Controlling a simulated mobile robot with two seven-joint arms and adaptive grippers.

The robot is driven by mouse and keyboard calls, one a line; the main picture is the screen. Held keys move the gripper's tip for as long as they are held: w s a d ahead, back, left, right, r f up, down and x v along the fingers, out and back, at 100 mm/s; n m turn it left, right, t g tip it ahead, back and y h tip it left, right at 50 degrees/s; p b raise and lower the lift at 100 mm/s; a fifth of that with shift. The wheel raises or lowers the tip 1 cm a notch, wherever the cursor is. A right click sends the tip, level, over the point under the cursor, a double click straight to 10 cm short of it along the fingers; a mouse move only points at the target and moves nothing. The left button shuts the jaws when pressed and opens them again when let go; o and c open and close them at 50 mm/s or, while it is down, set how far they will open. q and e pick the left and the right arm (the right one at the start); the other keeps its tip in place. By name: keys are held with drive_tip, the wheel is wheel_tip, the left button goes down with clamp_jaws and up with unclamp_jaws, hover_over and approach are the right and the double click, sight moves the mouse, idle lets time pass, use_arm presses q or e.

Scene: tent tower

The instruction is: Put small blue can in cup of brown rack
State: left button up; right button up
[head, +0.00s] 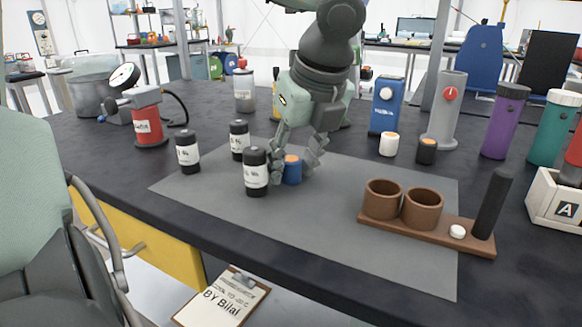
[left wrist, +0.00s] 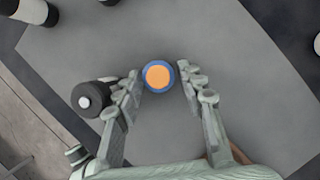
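The small blue can (head: 292,172) with an orange top stands upright on the grey mat. It also shows from above in the left wrist view (left wrist: 159,76). My left gripper (head: 296,172) is low over the mat with its fingers on both sides of the can. In the left wrist view the fingers (left wrist: 160,82) are spread, with narrow gaps to the can. The brown rack (head: 400,228) lies on the mat to the right. It has two cups, a left one (head: 382,200) and a right one (head: 422,209), and a dark post. My right gripper is not in view.
Black bottles with white labels stand nearby: one (head: 256,172) close to the can, others (head: 239,140) (head: 188,153) further left. The mat (head: 320,235) is clear between can and rack.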

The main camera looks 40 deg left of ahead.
sight(294, 161)
use_arm(q)
drive_tip(key=shift+c, duration=0.4)
drive_tip(key=c, duration=0.7)
wheel_tip(294, 161, up, 10)
drive_tip(key=shift+f, duration=0.1)
